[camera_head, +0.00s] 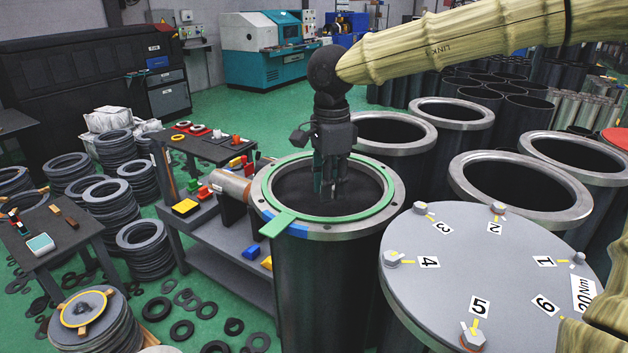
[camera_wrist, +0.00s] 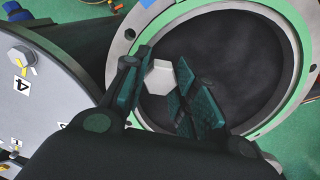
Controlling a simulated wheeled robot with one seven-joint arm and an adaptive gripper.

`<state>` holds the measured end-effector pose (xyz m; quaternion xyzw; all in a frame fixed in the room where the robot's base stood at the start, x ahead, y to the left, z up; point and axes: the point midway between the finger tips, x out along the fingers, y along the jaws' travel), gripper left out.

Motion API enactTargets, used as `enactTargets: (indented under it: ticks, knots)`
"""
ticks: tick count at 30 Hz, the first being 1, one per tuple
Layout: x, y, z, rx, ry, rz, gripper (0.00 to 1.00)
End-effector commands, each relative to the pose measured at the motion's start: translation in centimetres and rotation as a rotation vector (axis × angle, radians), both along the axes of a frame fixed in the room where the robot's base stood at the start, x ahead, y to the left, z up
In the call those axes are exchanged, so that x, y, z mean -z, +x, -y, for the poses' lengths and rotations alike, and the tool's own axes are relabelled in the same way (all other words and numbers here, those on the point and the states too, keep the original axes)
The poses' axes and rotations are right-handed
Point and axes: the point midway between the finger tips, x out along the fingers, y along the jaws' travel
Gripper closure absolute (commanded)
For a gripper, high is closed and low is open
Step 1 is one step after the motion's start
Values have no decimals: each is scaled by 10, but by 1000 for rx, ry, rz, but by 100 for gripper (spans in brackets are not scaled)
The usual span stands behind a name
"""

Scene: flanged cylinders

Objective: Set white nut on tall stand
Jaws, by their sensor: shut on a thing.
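My gripper (camera_head: 331,190) points down over the open mouth of a dark flanged cylinder (camera_head: 300,290). In the wrist view my gripper (camera_wrist: 163,88) has its pads on either side of a white hexagonal nut (camera_wrist: 158,76) and is shut on it. The nut is hidden by the fingers in the head view. A dark raised stand (camera_head: 215,152) with small coloured parts on top is left of the cylinder; it may be the tall stand, but I cannot tell for sure. A lower dark table (camera_head: 70,240) stands farther left.
A green ring (camera_head: 283,219) lies on the cylinder's flange. A numbered lid with bolts (camera_head: 455,265) is close at the right, and more open cylinders (camera_head: 520,185) stand behind it. A grey workbench (camera_head: 225,235) adjoins the raised stand. Black rings (camera_head: 182,330) lie on the floor.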

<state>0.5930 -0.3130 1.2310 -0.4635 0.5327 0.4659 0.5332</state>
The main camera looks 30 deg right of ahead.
Motion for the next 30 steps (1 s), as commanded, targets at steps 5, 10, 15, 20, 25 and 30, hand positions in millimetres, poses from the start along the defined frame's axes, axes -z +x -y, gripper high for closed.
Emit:
enactTargets:
  ticks: [5, 10, 15, 20, 25, 30]
  knots:
    - [0, 33, 3, 1, -2, -1, 96]
    - [4, 56, 4, 0, -1, -2, 96]
    - [5, 67, 4, 0, 0, 0, 96]
    - [9, 76, 5, -2, -3, -3, 96]
    - [33, 75, 5, -2, -2, -3, 96]
    - [42, 75, 5, -2, 0, 0, 96]
